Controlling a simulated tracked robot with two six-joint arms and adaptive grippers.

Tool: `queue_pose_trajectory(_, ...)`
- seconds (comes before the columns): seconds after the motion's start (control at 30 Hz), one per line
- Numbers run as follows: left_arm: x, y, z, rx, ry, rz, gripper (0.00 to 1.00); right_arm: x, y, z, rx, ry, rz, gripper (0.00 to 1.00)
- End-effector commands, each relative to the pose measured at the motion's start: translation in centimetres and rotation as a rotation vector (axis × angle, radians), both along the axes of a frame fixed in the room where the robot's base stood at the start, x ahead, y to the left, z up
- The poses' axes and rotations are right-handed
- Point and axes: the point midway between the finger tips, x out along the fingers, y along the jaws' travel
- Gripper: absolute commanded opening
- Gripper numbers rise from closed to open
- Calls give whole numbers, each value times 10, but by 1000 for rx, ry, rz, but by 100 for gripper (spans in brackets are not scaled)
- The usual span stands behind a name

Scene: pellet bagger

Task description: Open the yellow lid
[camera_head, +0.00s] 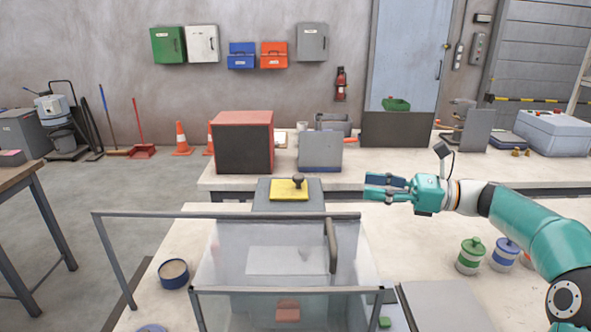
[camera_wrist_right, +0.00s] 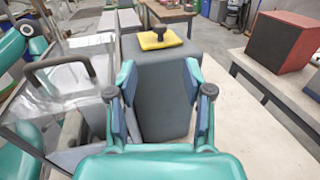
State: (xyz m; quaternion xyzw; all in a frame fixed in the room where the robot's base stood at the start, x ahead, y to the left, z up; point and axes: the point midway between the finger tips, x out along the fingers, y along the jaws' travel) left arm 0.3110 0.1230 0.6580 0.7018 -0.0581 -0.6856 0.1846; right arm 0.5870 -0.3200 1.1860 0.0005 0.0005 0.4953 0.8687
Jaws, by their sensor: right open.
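The yellow lid (camera_head: 289,190) lies flat on top of a grey box-like hopper (camera_head: 262,195), with a dark knob (camera_head: 298,181) standing on it. In the right wrist view the yellow lid (camera_wrist_right: 158,39) and its knob (camera_wrist_right: 155,15) show beyond the fingertips, on the tall grey body (camera_wrist_right: 160,90). My right gripper (camera_head: 372,187) is open and empty, to the right of the lid and apart from it, with its fingers pointing left. Its fingers (camera_wrist_right: 160,78) are spread in the wrist view. My left gripper does not show.
A clear-walled guard with a grey frame (camera_head: 225,215) and dark handle (camera_head: 331,245) stands in front of the hopper. A red box (camera_head: 243,118) stands on the back bench. Lidded pots (camera_head: 470,256) stand below my right arm. Bare table lies between hopper and right gripper.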

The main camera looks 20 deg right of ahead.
Motion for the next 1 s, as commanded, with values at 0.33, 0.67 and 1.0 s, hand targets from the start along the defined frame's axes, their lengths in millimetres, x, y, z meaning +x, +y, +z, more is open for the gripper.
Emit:
queue_pose_trajectory(0.33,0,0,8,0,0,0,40,25,43,1,1,1,-3,51)
queue_pose_trajectory(0.67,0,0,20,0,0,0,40,62,103,1,1,1,-5,51)
queue_pose_trajectory(1.0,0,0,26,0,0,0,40,82,135,0,0,1,-8,51)
